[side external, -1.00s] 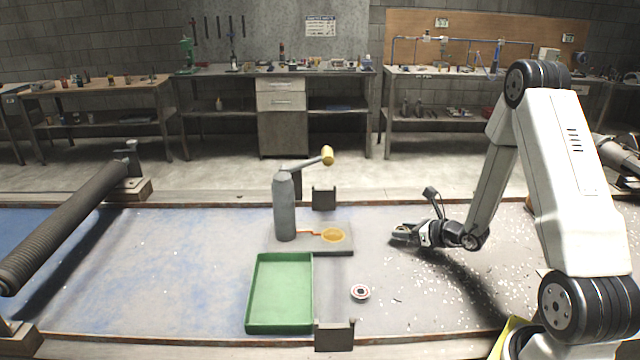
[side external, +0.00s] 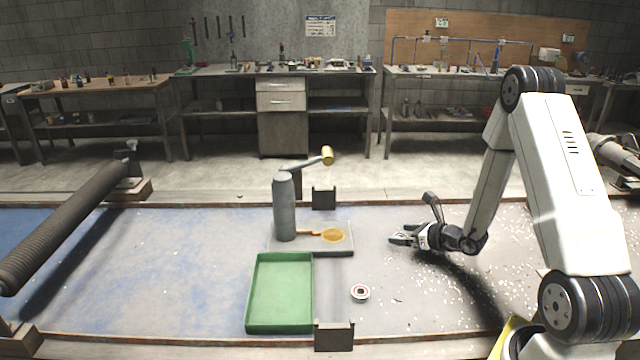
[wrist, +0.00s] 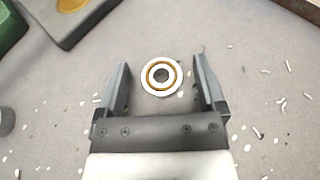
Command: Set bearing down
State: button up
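In the wrist view a bearing (wrist: 161,89) with a white outer ring and an orange-yellow inner ring lies flat on the grey table. It sits between the fingertips of my gripper, with a gap on each side. My gripper (side external: 403,237) is open and low over the table, pointing left in the side view; the bearing between its fingers cannot be made out there. A second bearing-like ring (side external: 360,292) with a white rim and dark, reddish middle lies on the table nearer the side camera.
A green tray (side external: 308,295) stands front left of my gripper. Behind it is a grey grease press (side external: 285,208) on a plate with an orange patch (side external: 333,236). Clamps (side external: 334,336) stand near the table edges. White chips litter the table around my gripper.

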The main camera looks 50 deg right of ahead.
jog(key=shift+r, duration=0.15)
jog(key=shift+s+r, duration=0.15)
jog(key=shift+r, duration=0.45)
jog(key=shift+v, duration=3.6)
jog(key=shift+a, duration=0.1)
